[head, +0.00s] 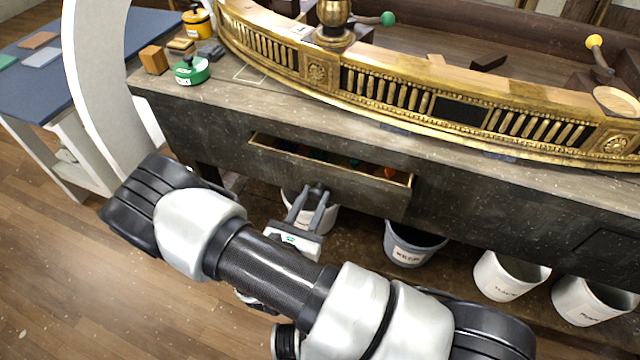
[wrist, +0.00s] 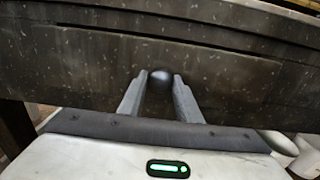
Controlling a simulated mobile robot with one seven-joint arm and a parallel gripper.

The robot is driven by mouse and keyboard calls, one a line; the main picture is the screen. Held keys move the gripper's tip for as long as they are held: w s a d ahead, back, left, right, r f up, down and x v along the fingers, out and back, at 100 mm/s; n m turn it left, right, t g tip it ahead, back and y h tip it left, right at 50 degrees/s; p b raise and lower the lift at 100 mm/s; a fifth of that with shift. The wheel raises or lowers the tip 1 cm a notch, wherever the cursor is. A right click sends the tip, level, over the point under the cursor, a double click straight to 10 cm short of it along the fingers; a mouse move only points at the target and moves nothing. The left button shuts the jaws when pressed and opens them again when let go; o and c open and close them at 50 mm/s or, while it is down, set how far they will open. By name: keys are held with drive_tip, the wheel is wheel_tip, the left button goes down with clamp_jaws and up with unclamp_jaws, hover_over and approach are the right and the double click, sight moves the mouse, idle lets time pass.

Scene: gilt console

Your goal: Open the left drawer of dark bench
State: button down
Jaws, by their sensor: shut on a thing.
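The dark bench (head: 470,210) has a worn wooden front. Its left drawer (head: 330,185) stands partly out, and its open top shows a dark inside with a few small coloured things. My gripper (head: 318,190) is at the middle of the drawer front. In the wrist view my gripper (wrist: 160,78) has its two fingers on either side of a round dark knob (wrist: 161,77), shut on it. The wrist view also shows the drawer front (wrist: 240,85) close ahead.
A gilt curved console piece (head: 400,100) lies on the bench top. A green-lidded tin (head: 191,70) and a yellow pot (head: 197,22) stand at the left. A grey bucket (head: 412,245) and white buckets (head: 508,277) stand below the bench. A blue-topped table (head: 40,80) is far left.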

drive_tip(key=b+v, duration=0.1)
drive_tip(key=v, duration=1.8)
drive_tip(key=c, duration=1.3)
unclamp_jaws()
drive_tip(key=shift+r, duration=0.1)
drive_tip(key=v, duration=1.7)
drive_tip(key=shift+s+p, duration=0.2)
drive_tip(key=shift+p, duration=0.1)
